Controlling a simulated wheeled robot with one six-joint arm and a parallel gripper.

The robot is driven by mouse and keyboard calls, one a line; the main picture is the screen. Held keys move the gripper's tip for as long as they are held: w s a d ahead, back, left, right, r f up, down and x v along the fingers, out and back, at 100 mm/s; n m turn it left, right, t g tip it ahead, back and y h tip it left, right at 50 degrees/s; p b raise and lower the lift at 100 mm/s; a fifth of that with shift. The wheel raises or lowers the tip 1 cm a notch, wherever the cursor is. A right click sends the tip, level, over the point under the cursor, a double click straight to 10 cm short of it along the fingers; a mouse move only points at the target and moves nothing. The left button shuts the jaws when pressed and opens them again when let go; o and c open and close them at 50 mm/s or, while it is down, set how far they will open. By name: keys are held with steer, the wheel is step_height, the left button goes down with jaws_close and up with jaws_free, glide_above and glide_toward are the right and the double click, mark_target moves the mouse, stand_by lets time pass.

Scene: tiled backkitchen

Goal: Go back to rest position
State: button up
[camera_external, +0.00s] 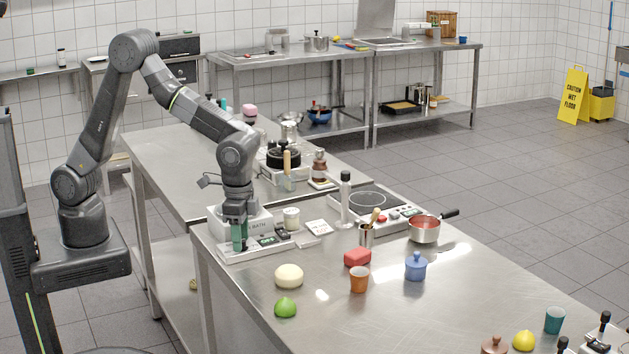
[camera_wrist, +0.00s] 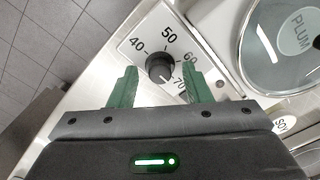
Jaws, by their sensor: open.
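My gripper (camera_external: 239,236) points down at the front left of the white water bath unit (camera_external: 258,222) on the steel counter. In the wrist view its two green fingers (camera_wrist: 160,72) are apart, with a black dial knob (camera_wrist: 159,66) showing between their tips. The dial face (camera_wrist: 140,34) is marked 40, 50, 60 and 70. The knob's pale pointer line appears to point near 70. I cannot tell whether either finger touches the knob. My arm arches up and back to its base at the left of the external view.
A glass lid (camera_wrist: 265,45) labelled PLUM lies right of the dial. A grinder (camera_external: 319,165) stands behind. The air above the counter's front looks free.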

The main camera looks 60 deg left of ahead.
steer(key=n, duration=0.5)
stand_by(0.4)
stand_by(2.9)
